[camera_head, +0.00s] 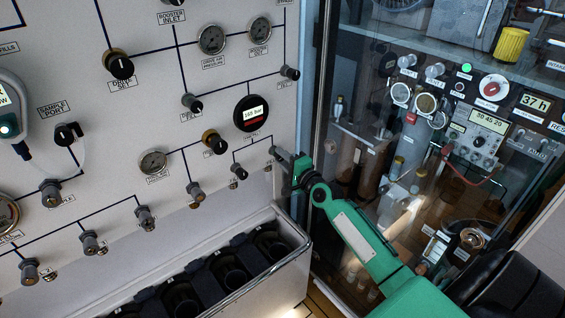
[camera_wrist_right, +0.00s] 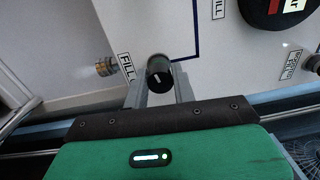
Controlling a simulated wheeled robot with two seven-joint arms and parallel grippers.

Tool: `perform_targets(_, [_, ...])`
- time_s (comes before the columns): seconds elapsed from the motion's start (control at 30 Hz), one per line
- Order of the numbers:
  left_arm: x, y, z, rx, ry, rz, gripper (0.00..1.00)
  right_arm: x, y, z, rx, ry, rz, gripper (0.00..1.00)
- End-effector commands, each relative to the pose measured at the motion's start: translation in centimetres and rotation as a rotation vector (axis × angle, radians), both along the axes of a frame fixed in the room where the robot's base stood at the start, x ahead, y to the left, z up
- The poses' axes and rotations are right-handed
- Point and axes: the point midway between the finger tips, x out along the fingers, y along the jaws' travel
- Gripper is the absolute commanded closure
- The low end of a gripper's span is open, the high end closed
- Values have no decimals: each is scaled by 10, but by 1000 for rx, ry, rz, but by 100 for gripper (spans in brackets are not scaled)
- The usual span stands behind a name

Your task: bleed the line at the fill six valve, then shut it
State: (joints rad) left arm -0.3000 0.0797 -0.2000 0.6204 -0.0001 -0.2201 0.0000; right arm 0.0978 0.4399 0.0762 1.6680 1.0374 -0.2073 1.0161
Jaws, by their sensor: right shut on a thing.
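My right gripper (camera_head: 277,153) reaches in from the lower right, at the right end of the white fill panel (camera_head: 110,190). In the right wrist view its two grey fingers (camera_wrist_right: 160,86) are shut on a black valve knob (camera_wrist_right: 160,73) with a white pointer mark. A label beside the knob reads FILL; its number is hidden, so I cannot confirm it is six. In the head view, the fingers mostly cover this knob. A round black gauge (camera_head: 251,114) above it reads about 169 bar. A brass fitting (camera_wrist_right: 104,67) sits left of the knob. My left gripper is out of view.
A grey-rimmed rack (camera_head: 303,246) with several dark round wells stands below the panel. A glass-fronted cabinet (camera_head: 345,110) with instruments stands close on the right.

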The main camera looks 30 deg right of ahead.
Motion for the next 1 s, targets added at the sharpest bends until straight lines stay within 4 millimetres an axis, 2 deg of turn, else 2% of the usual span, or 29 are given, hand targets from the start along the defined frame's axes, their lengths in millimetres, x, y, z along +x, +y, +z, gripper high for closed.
perform_targets(0.4, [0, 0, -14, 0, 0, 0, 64, 0, 0, -4, -396, -28, 2, 96])
perform_targets(1.0, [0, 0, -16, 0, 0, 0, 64, 0, -1, -4, -965, -71, 4, 96])
